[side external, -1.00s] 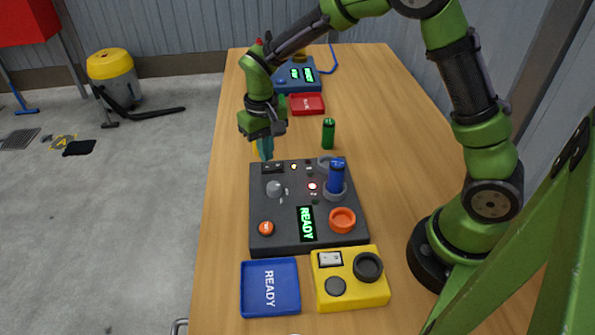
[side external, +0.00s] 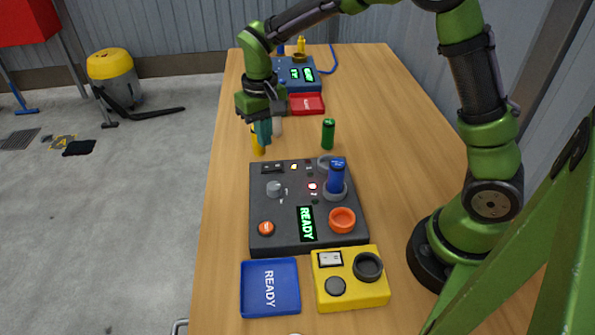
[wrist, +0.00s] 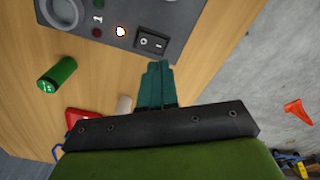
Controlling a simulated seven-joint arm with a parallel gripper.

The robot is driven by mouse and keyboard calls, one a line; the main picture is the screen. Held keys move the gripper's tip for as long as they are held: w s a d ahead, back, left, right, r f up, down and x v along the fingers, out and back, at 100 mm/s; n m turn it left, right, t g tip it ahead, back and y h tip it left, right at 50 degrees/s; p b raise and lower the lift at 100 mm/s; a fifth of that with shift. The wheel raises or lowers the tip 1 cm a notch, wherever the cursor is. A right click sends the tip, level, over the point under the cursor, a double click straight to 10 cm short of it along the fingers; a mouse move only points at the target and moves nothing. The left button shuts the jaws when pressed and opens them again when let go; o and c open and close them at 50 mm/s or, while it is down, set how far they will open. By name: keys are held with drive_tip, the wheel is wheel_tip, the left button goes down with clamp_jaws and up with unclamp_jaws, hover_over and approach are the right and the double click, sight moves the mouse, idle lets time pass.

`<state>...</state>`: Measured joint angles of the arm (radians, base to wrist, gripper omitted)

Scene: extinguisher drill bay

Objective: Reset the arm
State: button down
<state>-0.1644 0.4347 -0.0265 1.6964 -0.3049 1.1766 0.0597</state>
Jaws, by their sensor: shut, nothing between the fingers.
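My gripper (side external: 263,141) is shut and empty, pointing down above the table just behind the dark control panel (side external: 262,240). In the wrist view its teal fingers (wrist: 156,70) are together, close to the panel's black rocker switch (wrist: 152,42) in the picture. A blue cylinder (side external: 337,177) stands upright in a ring on the panel. The panel's display reads READY (side external: 307,223) in green and a red light is lit. A green cylinder (side external: 328,134) stands to the right.
A blue READY tray (side external: 270,307) and a yellow box (side external: 350,296) lie in front of the panel. A red tray (side external: 306,104) and a blue device (side external: 298,75) are at the back. The table's right side is mostly clear.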

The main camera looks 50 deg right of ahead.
drive_tip(key=s+d+r+t+y, duration=0.1)
drive_tip(key=s+r+t, duration=0.2)
drive_tip(key=s+r, duration=0.3)
drive_tip(key=s+d+r+m+t, duration=0.1)
drive_tip(key=s+r+t, duration=0.3)
drive_tip(key=s, duration=0.9)
wheel_tip(320, 180, up, 3)
drive_tip(key=shift+s+d+r+y, duration=0.1)
drive_tip(key=shift+s+d+y, duration=0.1)
drive_tip(key=shift+d+y, duration=0.25)
